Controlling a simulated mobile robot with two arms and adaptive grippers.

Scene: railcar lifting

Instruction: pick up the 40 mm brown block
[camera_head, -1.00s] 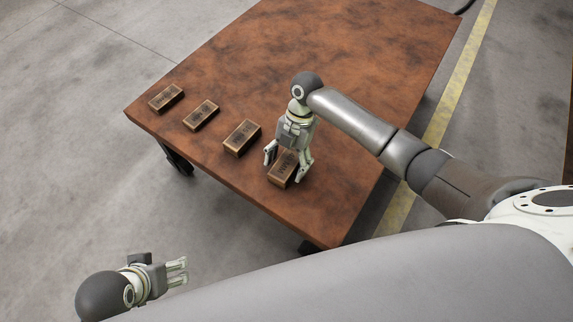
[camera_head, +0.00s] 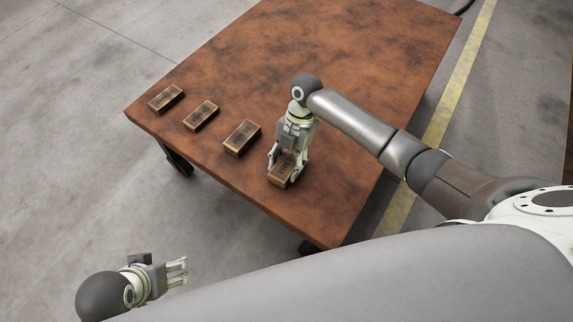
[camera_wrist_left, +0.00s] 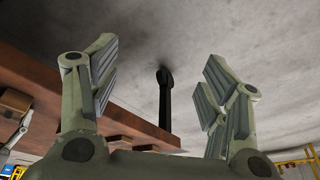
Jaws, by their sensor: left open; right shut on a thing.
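Several brown blocks lie in a row along the near left edge of the rust-brown table (camera_head: 330,60). My right gripper (camera_head: 285,174) is shut on the block at the right end of the row, the brown block (camera_head: 281,181), which appears to rest on the table. The fingers hide parts of its sides. The other blocks are a brown block (camera_head: 241,138) just left of it, a smaller one (camera_head: 201,115), and one at the far left (camera_head: 166,98). I cannot read their size marks. My left gripper (camera_head: 183,271) is open and empty, off the table at lower left; its fingers (camera_wrist_left: 160,85) show spread.
The table is clear behind the row of blocks. Grey concrete floor (camera_head: 70,170) lies around it, with a yellow line (camera_head: 455,90) on the right. In the left wrist view, the table edge (camera_wrist_left: 120,125) shows behind the left fingers.

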